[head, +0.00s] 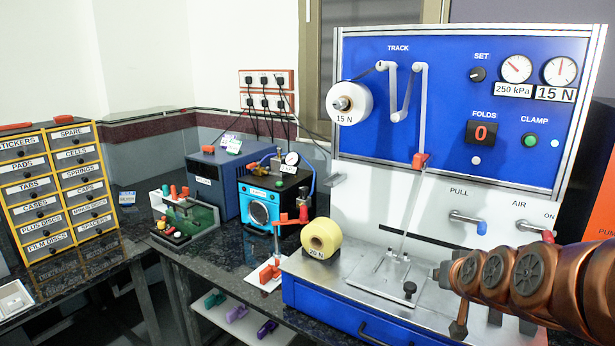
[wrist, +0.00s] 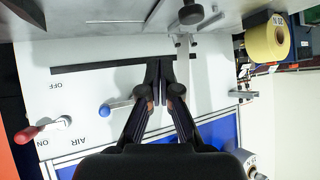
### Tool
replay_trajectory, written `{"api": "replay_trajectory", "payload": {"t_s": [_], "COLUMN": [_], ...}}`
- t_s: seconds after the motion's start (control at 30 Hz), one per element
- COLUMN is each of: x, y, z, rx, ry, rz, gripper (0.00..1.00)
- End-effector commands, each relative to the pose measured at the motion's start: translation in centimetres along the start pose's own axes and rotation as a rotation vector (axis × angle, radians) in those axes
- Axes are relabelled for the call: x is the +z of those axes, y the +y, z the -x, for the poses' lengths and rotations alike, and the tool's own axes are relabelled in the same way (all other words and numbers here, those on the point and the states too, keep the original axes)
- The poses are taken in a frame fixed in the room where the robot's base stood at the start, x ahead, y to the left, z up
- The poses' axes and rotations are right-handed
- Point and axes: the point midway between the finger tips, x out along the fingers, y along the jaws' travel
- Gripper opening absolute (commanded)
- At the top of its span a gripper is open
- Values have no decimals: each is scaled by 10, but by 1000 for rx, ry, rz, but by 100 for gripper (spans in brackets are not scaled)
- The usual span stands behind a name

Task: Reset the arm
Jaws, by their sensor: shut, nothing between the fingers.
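My gripper (wrist: 160,65) shows in the wrist view with its two dark fingers together and nothing between them. It is in front of the white panel, over a dark slot (wrist: 110,67). In the head view my copper-coloured arm (head: 500,272) reaches in from the right, in front of the machine's lower part. The gripper's fingertips are hard to make out there. A blue-tipped lever (wrist: 105,109) is left of the fingers in the wrist view and also shows in the head view (head: 481,228). A red-tipped lever (wrist: 28,134) is further left, beside the word ON.
The blue machine panel (head: 440,130) stands behind my arm. A metal plate (head: 365,278) with a black knob (head: 410,288) lies below it. A yellow roll (head: 322,236) stands at the plate's left. Drawers (head: 60,190) and small devices fill the left bench.

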Motion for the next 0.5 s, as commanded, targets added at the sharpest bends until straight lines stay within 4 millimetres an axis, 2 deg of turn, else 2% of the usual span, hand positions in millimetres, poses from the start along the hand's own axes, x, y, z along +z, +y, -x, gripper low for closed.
{"api": "replay_trajectory", "payload": {"t_s": [0.03,0.2,0.37,0.5], "x": [15,79,140,188], "y": [-15,-47,-61,-63], "z": [11,48,95,144], "rx": [-20,-59,-63,-44], "ry": [-63,-299,-525,-718], "rz": [21,75,123,161], "gripper": [0,0,0,0]}}
